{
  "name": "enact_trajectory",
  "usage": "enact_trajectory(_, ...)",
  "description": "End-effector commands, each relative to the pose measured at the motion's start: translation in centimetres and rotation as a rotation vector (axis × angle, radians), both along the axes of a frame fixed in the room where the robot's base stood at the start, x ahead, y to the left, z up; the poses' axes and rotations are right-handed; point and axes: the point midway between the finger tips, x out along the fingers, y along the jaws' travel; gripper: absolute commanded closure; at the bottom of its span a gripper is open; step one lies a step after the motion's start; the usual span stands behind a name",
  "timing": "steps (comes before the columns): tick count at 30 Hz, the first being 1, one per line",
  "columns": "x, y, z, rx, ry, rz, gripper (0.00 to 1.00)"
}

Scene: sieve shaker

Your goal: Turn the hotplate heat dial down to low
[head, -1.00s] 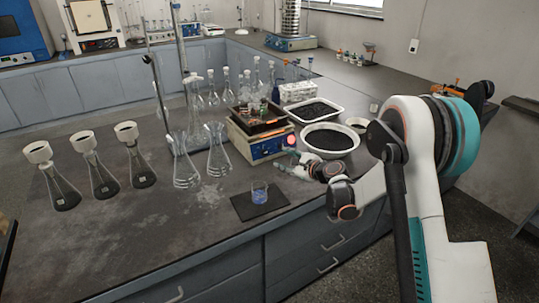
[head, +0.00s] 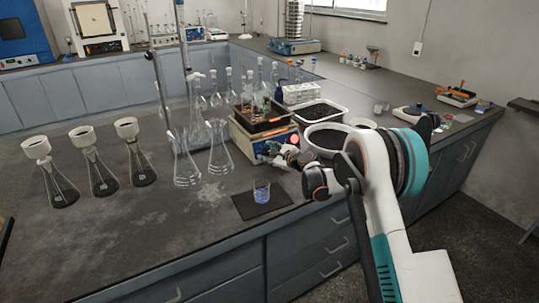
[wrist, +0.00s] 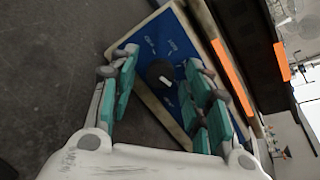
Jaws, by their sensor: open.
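The hotplate (head: 240,142) stands on the bench with a dark tray of small items on top. Its blue front panel (wrist: 150,40) fills the middle of the wrist view, tilted. The dark round heat dial (wrist: 158,71) has a pale pointer mark and printed labels around it, too small to read. My gripper (wrist: 162,68) is open, its teal fingers on either side of the dial. I cannot tell whether they touch it. In the head view my gripper (head: 276,152) is at the panel and hides the dial.
A beaker with blue contents (head: 262,190) stands on a dark mat in front of the hotplate. Conical flasks (head: 185,165) stand close at its left. A white bowl of dark grains (head: 326,137) and a tray (head: 320,112) are at its right.

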Motion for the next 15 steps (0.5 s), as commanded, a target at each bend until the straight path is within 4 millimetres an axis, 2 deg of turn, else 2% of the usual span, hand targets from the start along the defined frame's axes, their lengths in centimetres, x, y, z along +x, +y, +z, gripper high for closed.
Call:
enact_trajectory(4, -0.01, -0.01, 0.02, 0.0, 0.0, 0.0, 0.55)
enact_trajectory(5, -0.01, -0.01, 0.02, 0.0, 0.0, 0.0, 0.6)
enact_trajectory(10, -0.02, -0.02, 0.02, 0.0, 0.0, 0.0, 0.99)
enact_trajectory(15, -0.03, -0.02, 0.01, -0.001, 0.0, 0.001, 1.0)
